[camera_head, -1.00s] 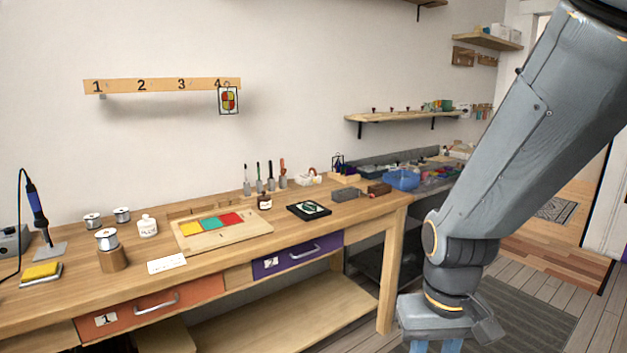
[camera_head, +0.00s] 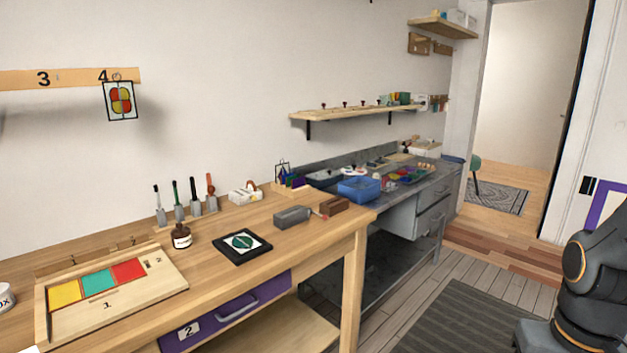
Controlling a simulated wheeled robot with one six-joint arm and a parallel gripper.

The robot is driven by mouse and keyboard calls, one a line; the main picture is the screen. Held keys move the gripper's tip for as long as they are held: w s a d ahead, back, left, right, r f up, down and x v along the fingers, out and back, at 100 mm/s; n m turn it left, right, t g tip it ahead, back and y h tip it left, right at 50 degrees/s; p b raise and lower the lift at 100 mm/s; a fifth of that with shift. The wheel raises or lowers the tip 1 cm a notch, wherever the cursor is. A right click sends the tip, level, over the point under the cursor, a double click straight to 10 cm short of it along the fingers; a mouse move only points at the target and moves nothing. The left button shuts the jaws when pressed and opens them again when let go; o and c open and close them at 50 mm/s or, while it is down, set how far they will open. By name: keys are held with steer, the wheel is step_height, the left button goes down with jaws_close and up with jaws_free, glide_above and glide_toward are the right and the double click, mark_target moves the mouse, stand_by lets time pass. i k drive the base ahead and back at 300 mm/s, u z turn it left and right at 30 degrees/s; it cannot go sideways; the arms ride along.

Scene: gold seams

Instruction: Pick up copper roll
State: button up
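I cannot make out a copper roll for certain. A small white holder (camera_head: 242,195) with a brownish, ring-like piece on it stands at the back of the wooden workbench (camera_head: 215,255), right of the upright tools. It is too small to tell whether that piece is the copper roll. Part of my arm shows at the lower right, over the floor and away from the bench. My gripper's fingers are not in view.
A blue bin (camera_head: 359,190) stands on the grey bench beyond. Floor at right is clear around a dark mat (camera_head: 455,318).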

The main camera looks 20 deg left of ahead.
mark_target(249, 185)
steer(key=z, duration=0.2)
steer(key=i, duration=0.95)
steer(key=u, duration=0.35)
steer(key=i, duration=0.7)
steer(key=u, duration=1.45)
steer(key=i, duration=0.95)
steer(key=u, duration=0.15)
